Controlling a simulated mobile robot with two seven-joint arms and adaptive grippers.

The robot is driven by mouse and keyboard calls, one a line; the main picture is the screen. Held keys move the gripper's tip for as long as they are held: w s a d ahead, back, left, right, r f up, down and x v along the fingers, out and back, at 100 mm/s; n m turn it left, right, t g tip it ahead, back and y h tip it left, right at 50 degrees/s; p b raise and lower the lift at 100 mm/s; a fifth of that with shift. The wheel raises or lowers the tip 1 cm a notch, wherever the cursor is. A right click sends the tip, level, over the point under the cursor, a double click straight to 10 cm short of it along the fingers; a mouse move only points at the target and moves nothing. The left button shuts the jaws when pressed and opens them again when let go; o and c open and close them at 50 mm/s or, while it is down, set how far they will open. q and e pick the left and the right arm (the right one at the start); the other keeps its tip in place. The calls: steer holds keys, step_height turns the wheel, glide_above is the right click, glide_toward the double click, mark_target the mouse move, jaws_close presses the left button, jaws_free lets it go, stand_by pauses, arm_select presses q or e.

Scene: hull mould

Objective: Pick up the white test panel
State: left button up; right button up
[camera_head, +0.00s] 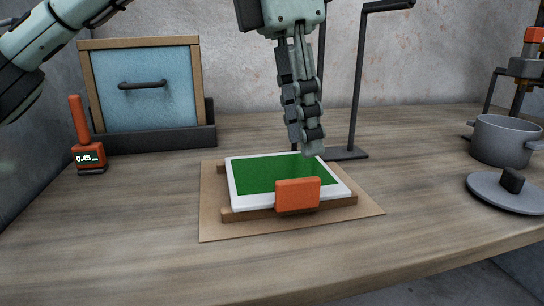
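The white test panel (235,187) lies on a low wooden frame (235,215) near the middle of the workbench. It has a white border and a green face (265,174). An orange block (297,195) sits at its front edge and hides part of that border. My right gripper is not in view.
A brown sheet (220,232) lies under the frame. A dark stand (345,153) is close behind the panel. A blue-doored box (150,105) and an orange gauge (88,156) are left. A grey pot (502,140) and lid (505,192) are right. The front bench is clear.

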mark_target(298, 179)
arm_select(q)
steer(key=shift+w+a+f+y, duration=0.2)
steer(key=shift+w+a+y, duration=0.1)
steer(key=shift+w+a, duration=0.2)
steer(key=shift+a+f, duration=0.1)
steer(key=shift+f, duration=0.25)
steer(key=shift+s+d+f, duration=0.1)
steer(key=shift+d+f, duration=0.05)
steer(key=shift+f, duration=0.4)
steer(key=shift+s+d+f, duration=0.1)
steer(key=shift+f, duration=0.45)
steer(key=f, duration=0.3)
steer(key=shift+d+f+b, duration=0.25)
steer(key=shift+f+b, duration=0.05)
steer(key=shift+w+f, duration=0.1)
steer(key=shift+f, duration=0.35)
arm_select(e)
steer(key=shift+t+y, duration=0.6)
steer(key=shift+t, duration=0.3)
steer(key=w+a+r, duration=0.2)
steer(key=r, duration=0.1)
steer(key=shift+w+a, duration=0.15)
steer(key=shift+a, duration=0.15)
arm_select(q)
steer(key=shift+c, duration=0.4)
jaws_close()
